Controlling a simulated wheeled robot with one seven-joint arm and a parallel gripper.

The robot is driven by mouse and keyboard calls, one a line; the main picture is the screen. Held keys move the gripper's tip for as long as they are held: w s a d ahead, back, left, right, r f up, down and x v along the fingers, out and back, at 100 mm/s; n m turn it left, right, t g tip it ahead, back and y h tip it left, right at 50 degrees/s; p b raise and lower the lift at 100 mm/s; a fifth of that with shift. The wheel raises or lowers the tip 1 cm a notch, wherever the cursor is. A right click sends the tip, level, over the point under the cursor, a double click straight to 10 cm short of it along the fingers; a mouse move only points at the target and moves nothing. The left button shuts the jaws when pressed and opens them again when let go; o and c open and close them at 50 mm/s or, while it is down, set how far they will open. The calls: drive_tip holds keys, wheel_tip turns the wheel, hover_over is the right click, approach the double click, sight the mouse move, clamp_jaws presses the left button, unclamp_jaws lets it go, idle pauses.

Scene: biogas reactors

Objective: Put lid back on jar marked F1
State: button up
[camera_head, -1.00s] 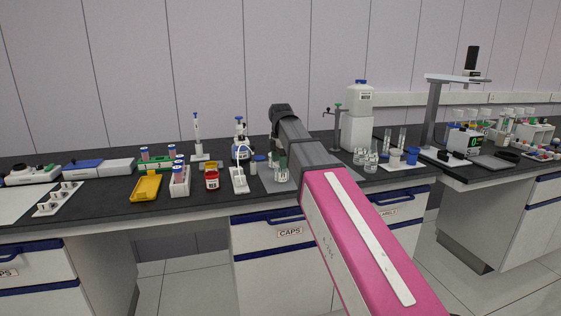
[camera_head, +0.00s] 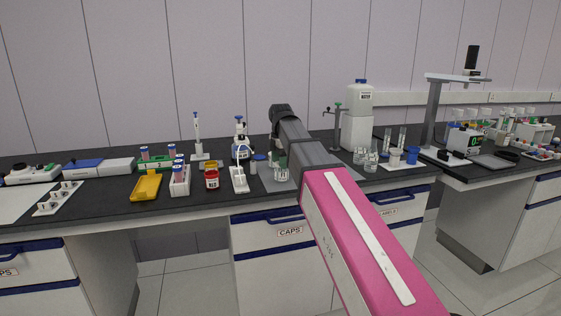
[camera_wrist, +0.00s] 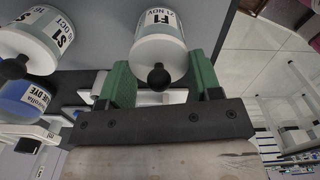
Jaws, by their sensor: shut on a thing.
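The jar marked F1 (camera_wrist: 160,22) shows at the top middle of the wrist view, white with a printed label. A pale lid (camera_wrist: 150,68) with a black round knob is at its near end, between the green fingers of my gripper (camera_wrist: 163,82). My gripper is shut on this lid. The lid lines up with the jar, but I cannot tell whether it is seated or just above it. In the head view, the green fingertips (camera_head: 282,161) show over small clear jars beside my arm, which hides much of the spot.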

idle(0.4)
drive_tip(key=o, duration=1.2)
drive_tip(key=shift+r, duration=0.1)
drive_tip(key=shift+r, duration=3.35)
drive_tip(key=shift+c, duration=0.3)
clamp_jaws()
